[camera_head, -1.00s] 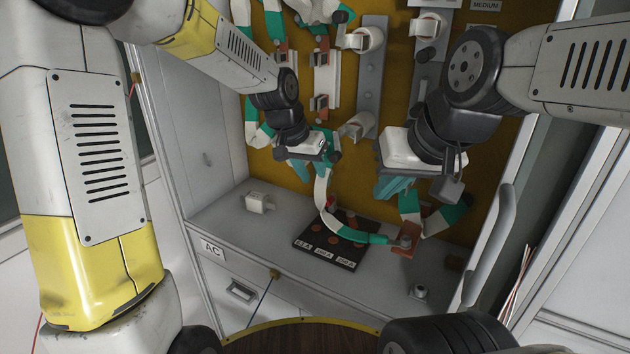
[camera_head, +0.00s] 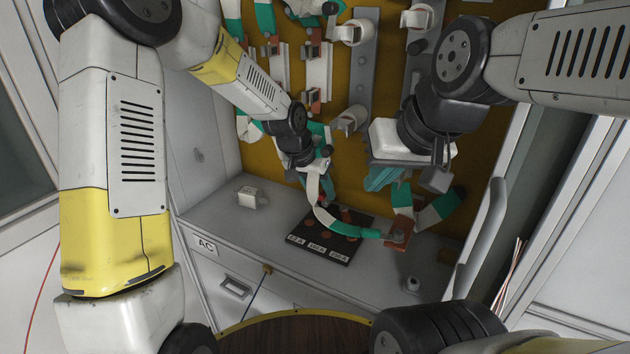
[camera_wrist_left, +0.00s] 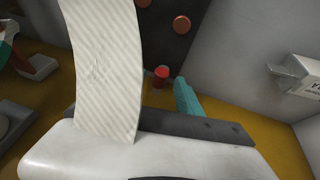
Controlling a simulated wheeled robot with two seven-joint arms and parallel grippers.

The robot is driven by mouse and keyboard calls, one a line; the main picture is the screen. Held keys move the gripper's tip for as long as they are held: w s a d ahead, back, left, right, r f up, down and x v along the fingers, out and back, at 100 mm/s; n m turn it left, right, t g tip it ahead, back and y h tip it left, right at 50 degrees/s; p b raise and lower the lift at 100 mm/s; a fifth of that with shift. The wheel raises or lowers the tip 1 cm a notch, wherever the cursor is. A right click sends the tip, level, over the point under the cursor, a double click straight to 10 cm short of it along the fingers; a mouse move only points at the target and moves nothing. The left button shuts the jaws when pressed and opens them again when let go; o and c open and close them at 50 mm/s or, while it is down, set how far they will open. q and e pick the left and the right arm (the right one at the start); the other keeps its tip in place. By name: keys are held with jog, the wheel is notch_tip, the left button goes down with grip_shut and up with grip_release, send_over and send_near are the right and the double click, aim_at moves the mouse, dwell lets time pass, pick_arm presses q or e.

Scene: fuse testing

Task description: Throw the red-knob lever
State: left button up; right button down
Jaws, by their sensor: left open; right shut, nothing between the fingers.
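A small red knob (camera_wrist_left: 161,72) shows in the left wrist view, just beside a teal finger of my left gripper (camera_wrist_left: 187,100); any lever shaft under it is hidden. In the head view my left gripper (camera_head: 316,172) is low in front of the cabinet's back panel, above the dark stud plate. It is open, with its fingertips partly hidden by a white-and-green cable (camera_head: 325,217). The cable also crosses close in front of the left wrist camera (camera_wrist_left: 103,65). My right gripper (camera_head: 383,177) is shut and empty, further right, pointing down.
The dark plate (camera_head: 305,241) with copper studs and labels lies on the grey cabinet shelf (camera_head: 225,215). A small white box (camera_head: 250,198) stands left of it. The cable's right end meets a copper terminal (camera_head: 398,232). A door handle (camera_head: 486,238) stands at the right.

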pick_arm(q)
jog(key=shift+c, duration=0.2)
grip_shut()
jog(key=shift+a, duration=0.15)
jog(key=shift+w+a+f+n+g+h, duration=0.1)
jog(key=shift+w+a+n+g+h, duration=0.15)
jog(key=shift+a+g+h, duration=0.35)
jog(key=shift+w+a+f+n+g+h, duration=0.1)
jog(key=shift+w+a+n+g+h, duration=0.2)
jog(key=shift+h, duration=0.6)
jog(key=shift+w+a+f+g+h, duration=0.25)
jog(key=shift+g+h, duration=0.15)
jog(key=shift+h, duration=0.25)
jog(key=shift+w+a+f+g+h, duration=0.25)
jog(key=shift+g+h, duration=0.15)
jog(key=shift+h, duration=0.25)
jog(key=shift+s, duration=0.1)
jog(key=shift+o, duration=0.2)
grip_release()
